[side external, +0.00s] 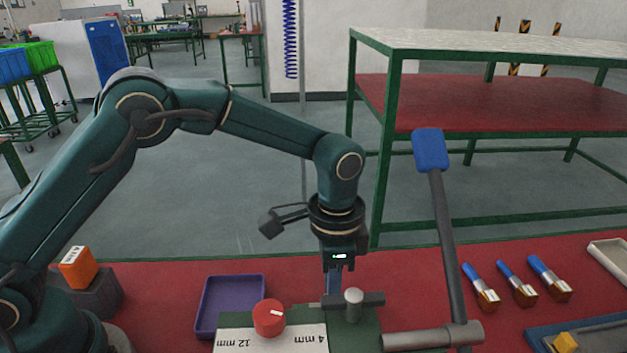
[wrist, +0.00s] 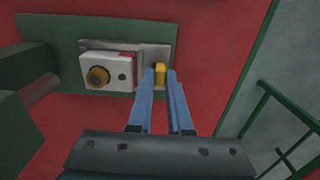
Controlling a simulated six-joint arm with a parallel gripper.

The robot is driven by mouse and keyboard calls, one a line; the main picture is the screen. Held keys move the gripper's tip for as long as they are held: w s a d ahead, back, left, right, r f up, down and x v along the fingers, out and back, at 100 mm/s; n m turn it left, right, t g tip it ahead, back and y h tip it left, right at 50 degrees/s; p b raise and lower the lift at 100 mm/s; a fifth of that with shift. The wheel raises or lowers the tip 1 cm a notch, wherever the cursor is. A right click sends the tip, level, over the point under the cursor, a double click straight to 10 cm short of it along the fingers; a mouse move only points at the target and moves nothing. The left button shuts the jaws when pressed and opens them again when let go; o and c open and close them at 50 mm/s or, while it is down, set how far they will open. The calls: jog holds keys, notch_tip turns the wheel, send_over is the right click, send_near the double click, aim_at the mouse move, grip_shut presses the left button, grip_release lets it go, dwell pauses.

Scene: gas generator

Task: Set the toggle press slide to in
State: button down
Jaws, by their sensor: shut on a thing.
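In the wrist view, a white block (wrist: 105,72) with a brass round piece and a red mark sits on a grey metal plate on the green base (wrist: 60,30). It seems to be part of the press slide. A small yellow tab (wrist: 160,69) stands at its right end. My gripper (wrist: 166,78), with blue fingers, is shut on the yellow tab. In the side external view my gripper (side external: 334,282) points down behind the press (side external: 365,318), whose body hides the fingertips and the slide. Whether the slide is in or out I cannot tell.
A press lever (side external: 448,250) with a blue grip rises right of my gripper. A red knob (side external: 269,318) sits on the press front. A purple tray (side external: 205,312) lies left. Several blue-handled brushes (side external: 515,285) lie right on the red table. Red surface is free behind the press.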

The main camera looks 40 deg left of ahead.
jog(key=shift+r, duration=0.1)
jog(key=c, duration=0.8)
grip_release()
jog(key=shift+c, duration=0.2)
